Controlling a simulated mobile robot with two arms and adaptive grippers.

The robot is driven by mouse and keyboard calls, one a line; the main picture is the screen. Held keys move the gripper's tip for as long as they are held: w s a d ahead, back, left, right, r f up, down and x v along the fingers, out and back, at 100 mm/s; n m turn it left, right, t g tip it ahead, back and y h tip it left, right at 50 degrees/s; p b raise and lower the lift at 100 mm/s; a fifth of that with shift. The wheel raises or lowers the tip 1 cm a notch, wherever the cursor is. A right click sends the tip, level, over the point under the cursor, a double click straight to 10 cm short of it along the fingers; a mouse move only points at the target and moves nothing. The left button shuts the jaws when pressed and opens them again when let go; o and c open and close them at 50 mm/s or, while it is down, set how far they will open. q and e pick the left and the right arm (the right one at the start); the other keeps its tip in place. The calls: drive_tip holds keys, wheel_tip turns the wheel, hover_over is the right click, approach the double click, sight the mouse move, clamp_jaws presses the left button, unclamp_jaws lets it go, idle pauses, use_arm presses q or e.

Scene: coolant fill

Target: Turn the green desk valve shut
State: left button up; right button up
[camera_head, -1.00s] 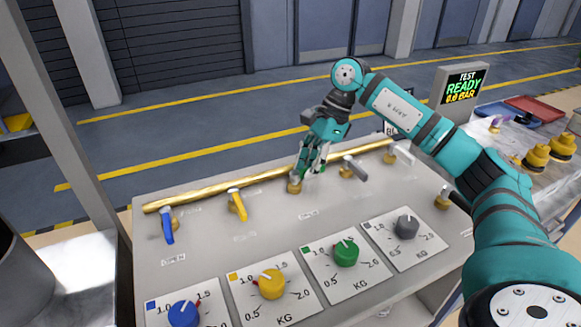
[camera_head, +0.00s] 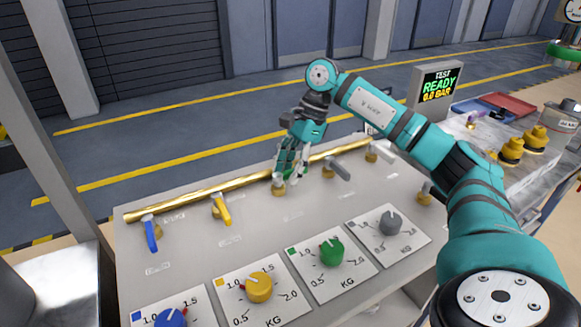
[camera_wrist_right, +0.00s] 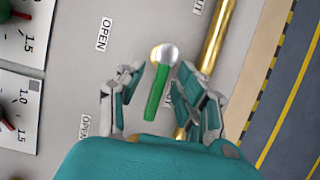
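The green desk valve (camera_wrist_right: 157,92) shows in the right wrist view as a green lever with a silver round end at its top. The lever lies roughly along the line of the brass pipe. In the head view the valve's brass base (camera_head: 279,189) shows, while the lever is mostly hidden behind my fingers. My right gripper (camera_head: 289,172) is down at this valve. In the right wrist view its fingers (camera_wrist_right: 158,80) stand apart on both sides of the lever, with a visible gap. My left gripper is not in view.
A blue lever (camera_head: 151,236) and a yellow lever (camera_head: 222,210) stand to the left on the desk, a grey lever (camera_head: 340,171) to the right. The brass pipe (camera_head: 200,195) runs behind them. Several dials, including a green knob (camera_head: 332,252), sit in front. A display (camera_head: 438,86) reads READY.

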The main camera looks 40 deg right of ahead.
drive_tip(key=shift+d, duration=0.1)
drive_tip(key=shift+d+r, duration=0.1)
drive_tip(key=shift+r, duration=0.05)
drive_tip(key=v, duration=1.1)
drive_tip(key=shift+r, duration=0.35)
